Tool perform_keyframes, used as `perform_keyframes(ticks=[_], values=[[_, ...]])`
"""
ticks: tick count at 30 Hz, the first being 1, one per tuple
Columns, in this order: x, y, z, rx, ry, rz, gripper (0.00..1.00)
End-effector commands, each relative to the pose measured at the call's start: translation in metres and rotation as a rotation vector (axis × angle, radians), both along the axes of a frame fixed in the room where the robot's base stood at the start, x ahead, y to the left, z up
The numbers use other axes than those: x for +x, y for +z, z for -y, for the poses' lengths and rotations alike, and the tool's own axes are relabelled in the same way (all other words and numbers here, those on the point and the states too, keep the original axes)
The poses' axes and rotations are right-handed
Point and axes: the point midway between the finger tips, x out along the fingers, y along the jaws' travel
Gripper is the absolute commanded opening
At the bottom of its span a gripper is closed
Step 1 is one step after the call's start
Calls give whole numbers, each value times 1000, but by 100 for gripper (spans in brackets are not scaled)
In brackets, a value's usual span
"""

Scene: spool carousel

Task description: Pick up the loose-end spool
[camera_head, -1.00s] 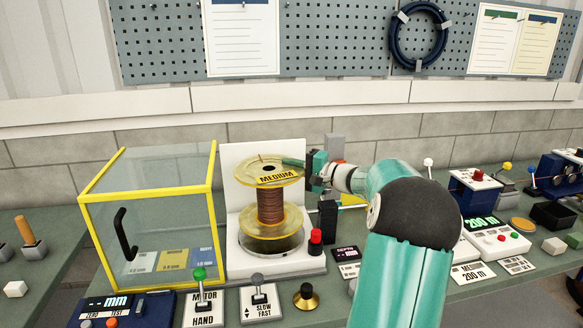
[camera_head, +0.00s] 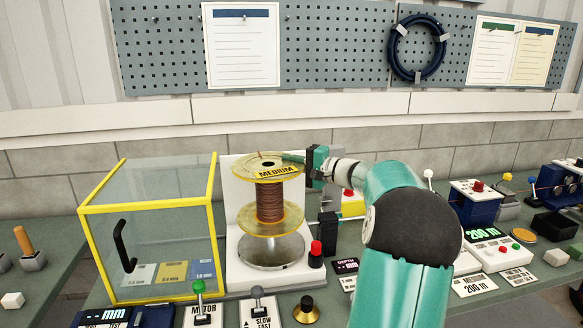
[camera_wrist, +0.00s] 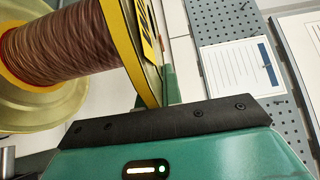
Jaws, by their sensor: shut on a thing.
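The spool (camera_head: 270,203) has clear yellowish flanges, brown wire on its core and a yellow "MEDIUM" label on its upper flange. It is upright above a round metal plate (camera_head: 271,252), with a gap showing under its lower flange. My gripper (camera_head: 297,160) reaches in from the right and is shut on the edge of the upper flange. In the wrist view the spool's wire (camera_wrist: 60,45) and the flange lie close against my gripper (camera_wrist: 165,90). The far finger is mostly hidden. I cannot make out a loose wire end.
A yellow-edged clear box (camera_head: 150,225) with a black handle stands left of the spool. A white back panel (camera_head: 240,185) is close behind it. A red-topped black post (camera_head: 316,254) stands at its right. Levers and a brass knob (camera_head: 306,308) line the front.

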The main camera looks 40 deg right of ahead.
Motion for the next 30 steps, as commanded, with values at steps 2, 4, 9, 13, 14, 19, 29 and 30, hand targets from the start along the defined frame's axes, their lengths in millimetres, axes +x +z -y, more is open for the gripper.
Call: perform_keyframes(ticks=[2,4,9,13,14,19,29,30], values=[[0,6,-1,0,1,7,0],[0,6,-1,0,1,7,0],[0,6,-1,0,1,7,0],[0,8,-1,0,1,7,0],[0,9,-1,0,1,7,0],[1,19,-1,-2,1,8,0],[0,38,-1,-1,1,8,0],[0,40,-1,-1,1,8,0]])
